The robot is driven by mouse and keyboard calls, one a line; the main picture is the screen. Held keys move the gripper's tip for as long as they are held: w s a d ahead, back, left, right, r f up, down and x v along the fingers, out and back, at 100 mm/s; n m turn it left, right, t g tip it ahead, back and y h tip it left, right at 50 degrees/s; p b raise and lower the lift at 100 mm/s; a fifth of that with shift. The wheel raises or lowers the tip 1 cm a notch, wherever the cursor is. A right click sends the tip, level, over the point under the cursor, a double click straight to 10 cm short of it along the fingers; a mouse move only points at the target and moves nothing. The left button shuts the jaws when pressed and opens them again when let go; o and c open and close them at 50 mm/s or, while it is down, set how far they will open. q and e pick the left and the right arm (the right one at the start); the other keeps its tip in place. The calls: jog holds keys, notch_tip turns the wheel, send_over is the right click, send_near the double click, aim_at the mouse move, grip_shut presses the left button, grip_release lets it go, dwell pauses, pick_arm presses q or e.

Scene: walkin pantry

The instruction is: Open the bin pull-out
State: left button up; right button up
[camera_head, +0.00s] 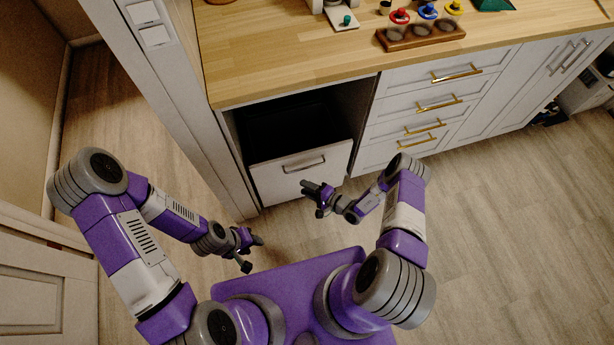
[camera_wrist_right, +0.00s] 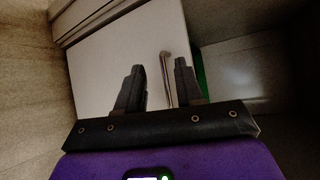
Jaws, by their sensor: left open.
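The bin pull-out (camera_head: 300,180) has a white front with a metal bar handle (camera_head: 304,164), under the left end of the counter. Its front appears to stand a little out from the cabinet, with a dark opening above and behind it. My right gripper (camera_head: 309,192) is just in front of this white front, below the handle in the head view. In the right wrist view its two fingers (camera_wrist_right: 160,85) are apart, and the handle (camera_wrist_right: 167,78) shows between them; I cannot tell whether they touch it. My left gripper (camera_head: 252,252) is open and empty above the floor.
A wooden counter (camera_head: 290,55) runs above, with a wooden tray (camera_head: 420,35) and several coloured items. Drawers (camera_head: 430,105) with gold handles stand right of the pull-out. A white post (camera_head: 180,90) stands at its left. A green strip (camera_wrist_right: 198,75) shows beside the front.

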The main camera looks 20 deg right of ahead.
jog(key=w+d+f+m+t+h+b, duration=0.1)
jog(key=w+d+f+t+h, duration=0.2)
jog(key=d, duration=0.2)
jog(key=r+b+x, duration=0.1)
jog(key=b+x, duration=0.2)
jog(key=x, duration=0.3)
jog(key=shift+w+f, duration=0.4)
jog(key=shift+w, duration=0.15)
grip_shut()
dwell(0.7)
